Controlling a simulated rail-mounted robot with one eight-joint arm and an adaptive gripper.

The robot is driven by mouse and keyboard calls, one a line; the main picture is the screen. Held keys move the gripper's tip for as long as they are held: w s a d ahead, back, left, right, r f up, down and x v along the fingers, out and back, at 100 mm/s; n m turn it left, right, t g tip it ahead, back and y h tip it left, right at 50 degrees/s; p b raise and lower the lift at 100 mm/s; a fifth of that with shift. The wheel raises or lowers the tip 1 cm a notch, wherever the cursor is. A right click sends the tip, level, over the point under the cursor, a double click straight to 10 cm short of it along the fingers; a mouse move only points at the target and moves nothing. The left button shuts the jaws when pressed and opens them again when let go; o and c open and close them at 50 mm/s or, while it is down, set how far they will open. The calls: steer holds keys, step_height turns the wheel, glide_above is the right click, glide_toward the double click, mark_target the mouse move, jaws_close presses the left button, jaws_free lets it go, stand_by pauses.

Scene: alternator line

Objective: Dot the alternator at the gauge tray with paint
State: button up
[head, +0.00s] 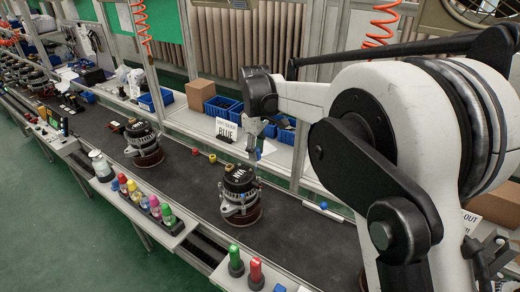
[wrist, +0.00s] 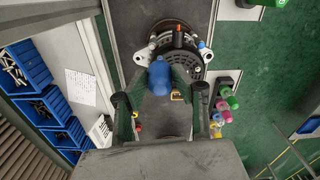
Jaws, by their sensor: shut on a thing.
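In the head view, one alternator (head: 239,192), silver with a black top, stands upright on a brown round base on the dark belt. In the wrist view, this alternator (wrist: 187,58) lies beyond my fingertips. My gripper (wrist: 160,84) is shut on a blue paint bottle (wrist: 159,74), which overlaps the alternator's near edge in the picture. I cannot tell whether they touch. In the head view, my gripper (head: 257,143) hangs above and behind the alternator, near a printed BLUE sign (head: 226,130). I cannot make out which tray is the gauge tray.
A second alternator (head: 144,143) stands farther left on the belt (head: 185,182). A front rack (head: 178,231) holds several coloured paint bottles. Blue bins (head: 222,107) and a cardboard box (head: 201,94) stand on the back shelf.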

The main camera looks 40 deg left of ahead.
steer(key=shift+w+f, duration=0.1)
steer(key=shift+w, duration=0.75)
steer(key=shift+f+b, duration=1.5)
steer(key=shift+f, duration=0.55)
steer(key=shift+r+b, duration=0.1)
steer(key=shift+b, duration=0.45)
steer(key=shift+f+b, duration=0.4)
steer(key=shift+f, duration=0.15)
stand_by(0.5)
steer(key=shift+r, duration=0.1)
stand_by(0.6)
